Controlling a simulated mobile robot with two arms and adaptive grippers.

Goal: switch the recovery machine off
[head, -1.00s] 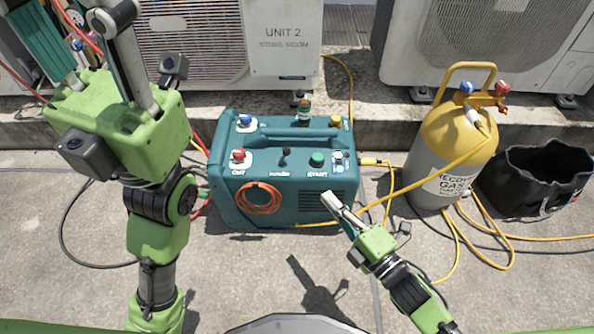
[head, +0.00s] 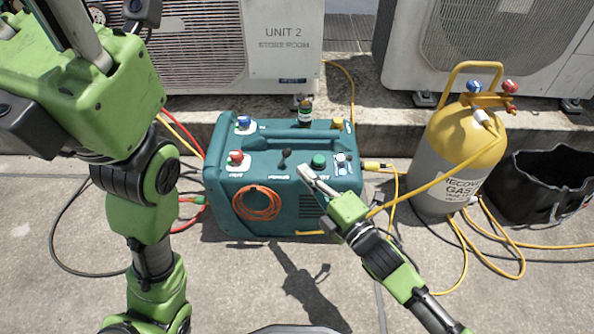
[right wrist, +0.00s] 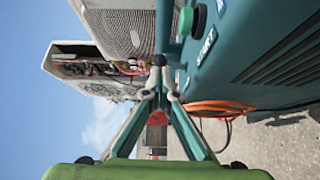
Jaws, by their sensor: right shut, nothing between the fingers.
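The teal recovery machine (head: 225,205) stands on the concrete. Its top bears a red button (head: 236,157) at the left, a small black lever (head: 286,155) in the middle and a green button (head: 318,160) at the right. The green button (right wrist: 186,21) also shows in the right wrist view, with "START" printed by it. My right gripper (head: 304,170) is shut and empty, its tips near the machine's front top edge, between lever and green button in the picture. I cannot tell whether it touches. My left gripper's body (head: 65,95) is at upper left; its fingertips are out of view.
A yellow and grey gas cylinder (head: 452,155) stands right of the machine, with a black bag (head: 545,190) beyond it. Yellow hoses (head: 460,255) lie on the ground at the right. An orange coiled cord (head: 257,203) hangs on the machine's front. Condenser units (head: 285,50) stand behind.

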